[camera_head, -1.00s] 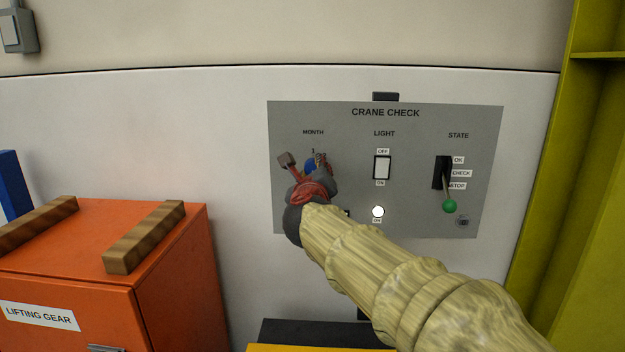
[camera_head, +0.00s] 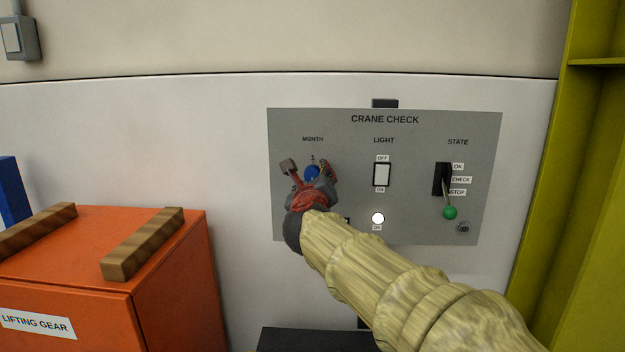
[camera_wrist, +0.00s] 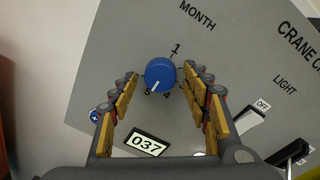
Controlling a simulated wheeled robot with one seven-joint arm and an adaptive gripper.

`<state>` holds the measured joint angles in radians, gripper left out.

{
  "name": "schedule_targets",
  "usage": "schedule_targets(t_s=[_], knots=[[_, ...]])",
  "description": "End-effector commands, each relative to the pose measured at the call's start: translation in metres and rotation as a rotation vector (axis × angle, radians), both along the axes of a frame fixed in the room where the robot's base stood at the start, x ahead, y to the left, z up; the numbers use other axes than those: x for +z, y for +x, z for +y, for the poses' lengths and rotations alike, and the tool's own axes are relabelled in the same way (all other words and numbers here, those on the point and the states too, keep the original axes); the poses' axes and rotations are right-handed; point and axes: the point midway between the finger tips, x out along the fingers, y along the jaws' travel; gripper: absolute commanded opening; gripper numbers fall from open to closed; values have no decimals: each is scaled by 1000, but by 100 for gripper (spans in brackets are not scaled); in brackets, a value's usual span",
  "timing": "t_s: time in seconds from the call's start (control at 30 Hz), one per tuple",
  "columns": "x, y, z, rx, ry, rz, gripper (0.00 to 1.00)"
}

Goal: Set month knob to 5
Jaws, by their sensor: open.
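The blue month knob (camera_wrist: 160,74) is on the grey panel under the word MONTH, with a "1" printed above it. Its white pointer mark points down and slightly left in the wrist view, towards a small numeral that looks like 5, though it is partly covered. A "4" shows just right of that. In the head view the knob (camera_head: 312,173) is partly hidden behind my gripper (camera_head: 309,168). My gripper is open, with one finger on each side of the knob and visible gaps between.
The panel (camera_head: 410,225) also holds a light switch (camera_head: 382,174), a lit white lamp (camera_head: 378,218) and a state lever with a green ball (camera_head: 450,212). A counter reading 037 (camera_wrist: 146,143) sits below the knob. An orange cabinet (camera_head: 170,265) stands at left.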

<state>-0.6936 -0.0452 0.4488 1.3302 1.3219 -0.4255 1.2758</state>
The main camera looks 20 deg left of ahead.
Motion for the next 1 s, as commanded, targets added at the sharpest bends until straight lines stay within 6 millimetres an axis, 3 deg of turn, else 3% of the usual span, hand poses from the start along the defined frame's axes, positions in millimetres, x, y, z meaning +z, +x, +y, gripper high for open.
schedule_targets(t_s=[0.43, 1.0], knots=[[2, -10, -2, 1, 1, -2, 50], [6, -103, -29, 2, 1, -1, 50]])
